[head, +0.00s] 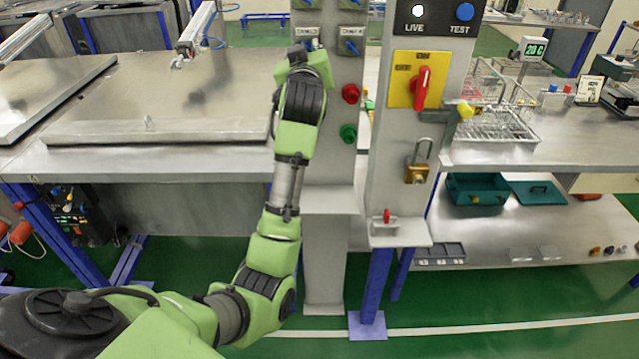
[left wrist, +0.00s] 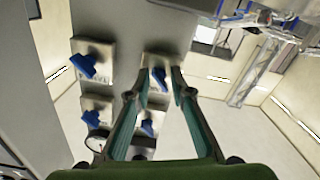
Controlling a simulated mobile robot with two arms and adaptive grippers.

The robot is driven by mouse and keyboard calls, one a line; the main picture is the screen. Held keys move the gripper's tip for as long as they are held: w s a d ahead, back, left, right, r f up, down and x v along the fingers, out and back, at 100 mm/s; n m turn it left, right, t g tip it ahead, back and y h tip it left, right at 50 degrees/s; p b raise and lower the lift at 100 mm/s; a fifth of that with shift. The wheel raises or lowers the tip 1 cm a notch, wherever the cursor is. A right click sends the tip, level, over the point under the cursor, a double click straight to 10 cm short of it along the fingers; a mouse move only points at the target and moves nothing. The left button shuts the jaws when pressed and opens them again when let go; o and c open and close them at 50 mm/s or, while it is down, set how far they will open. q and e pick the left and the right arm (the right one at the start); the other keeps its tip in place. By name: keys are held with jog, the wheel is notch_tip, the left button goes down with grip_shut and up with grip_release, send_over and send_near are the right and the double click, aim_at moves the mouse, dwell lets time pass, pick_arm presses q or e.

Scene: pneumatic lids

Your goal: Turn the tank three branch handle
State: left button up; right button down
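The TANK 3 plate (head: 307,31) is on the grey panel's left column. Its blue handle is hidden behind my left gripper (head: 300,55) in the head view. In the left wrist view, a blue handle on a pale plate, which I take to be the tank three handle (left wrist: 158,77), sits between the tips of my left gripper (left wrist: 155,88). The fingers are apart, one on each side of it; I cannot tell whether they touch it. Other blue handles (left wrist: 88,66) show beside it. The TANK 4 handle (head: 352,46) is just right of my gripper. My right gripper is out of view.
A red button (head: 350,93) and a green button (head: 348,132) are below the handles. Right of them stands a panel with a red rotary switch (head: 422,88) and a padlock (head: 416,174). Metal tank lids (head: 165,95) lie to the left.

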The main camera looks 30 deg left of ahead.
pick_arm(q)
jog(key=m+p, duration=0.1)
jog(key=m, duration=0.2)
jog(key=m+p, duration=0.1)
jog(key=shift+r+m+p, duration=0.25)
jog(key=shift+m+p, duration=0.05)
jog(key=shift+m, duration=0.1)
jog(key=m+p, duration=0.7)
jog(key=p, duration=0.1)
jog(key=shift+a+r, duration=0.1)
jog(key=shift+r, duration=0.05)
jog(key=f+b+v, duration=0.2)
jog(key=b+v, duration=0.4)
jog(key=v, duration=0.8)
jog(key=w+f+m+g+h+b, duration=0.1)
jog(key=w+f+g+h+b, duration=0.1)
jog(key=f, duration=1.3)
jog(key=w+f+m+g+h+b, duration=0.1)
jog(key=w+f, duration=0.2)
jog(key=f, duration=1.2)
jog(key=shift+f+m+g+h+b, duration=0.35)
jog(key=shift+m+g+h+b, duration=0.05)
jog(key=shift+w, duration=0.1)
